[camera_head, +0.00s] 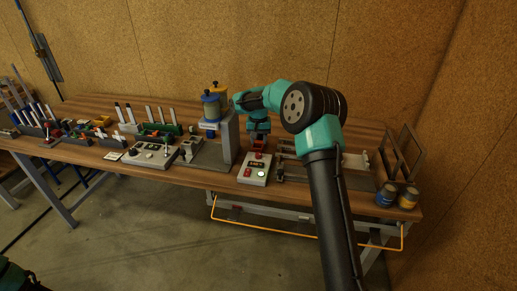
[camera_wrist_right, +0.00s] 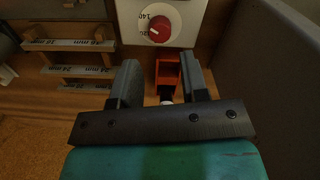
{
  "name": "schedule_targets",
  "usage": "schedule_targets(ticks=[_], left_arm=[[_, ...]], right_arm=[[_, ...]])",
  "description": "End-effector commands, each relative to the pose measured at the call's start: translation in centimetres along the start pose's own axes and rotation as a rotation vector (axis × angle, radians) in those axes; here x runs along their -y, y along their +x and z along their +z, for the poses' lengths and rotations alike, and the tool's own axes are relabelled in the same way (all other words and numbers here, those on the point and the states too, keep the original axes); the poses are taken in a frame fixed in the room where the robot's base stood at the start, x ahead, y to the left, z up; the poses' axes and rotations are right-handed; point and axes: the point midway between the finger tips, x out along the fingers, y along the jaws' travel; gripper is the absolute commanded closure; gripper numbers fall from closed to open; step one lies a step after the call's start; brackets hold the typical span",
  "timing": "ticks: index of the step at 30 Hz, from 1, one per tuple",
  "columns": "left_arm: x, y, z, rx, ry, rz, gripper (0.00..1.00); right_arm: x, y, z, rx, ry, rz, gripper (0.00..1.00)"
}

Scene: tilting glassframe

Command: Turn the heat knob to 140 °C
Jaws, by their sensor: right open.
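The heat knob (camera_wrist_right: 159,29) is red and sits on a white panel (camera_wrist_right: 186,13) at the top of the right wrist view. Labels reading 140 and what looks like 120 lie on its left side. A short white mark on the knob points left, near the lower label. My right gripper (camera_wrist_right: 161,80) is open, with its fingers apart and pointing toward the panel; the knob lies beyond the fingertips, not between them. In the head view my right gripper (camera_head: 258,139) hangs just behind a white control box (camera_head: 250,178). My left gripper is not in view.
An orange part (camera_wrist_right: 167,72) shows between the fingers, its attachment unclear. A grey wall-like surface (camera_wrist_right: 275,65) fills the wrist view's right side. A grey stand with blue and yellow spools (camera_head: 212,105) is left of the box. Jars (camera_head: 387,195) stand at the table's right.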

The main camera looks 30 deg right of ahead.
Motion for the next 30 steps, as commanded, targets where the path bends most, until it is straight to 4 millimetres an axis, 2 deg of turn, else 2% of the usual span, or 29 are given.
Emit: schedule_targets(ticks=[6,15,21,30], left_arm=[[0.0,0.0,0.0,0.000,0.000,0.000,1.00],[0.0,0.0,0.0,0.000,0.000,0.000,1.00],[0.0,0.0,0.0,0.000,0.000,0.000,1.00],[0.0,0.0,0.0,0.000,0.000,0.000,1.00]], right_arm=[[0.1,-4.4,-0.1,-0.005,-0.001,-0.002,0.59],[0.0,-9.3,0.0,-0.002,0.000,-0.001,0.59],[0.0,-10.4,0.0,-0.001,-0.001,-0.001,0.59],[0.0,-10.4,0.0,0.000,0.000,0.000,0.59]])
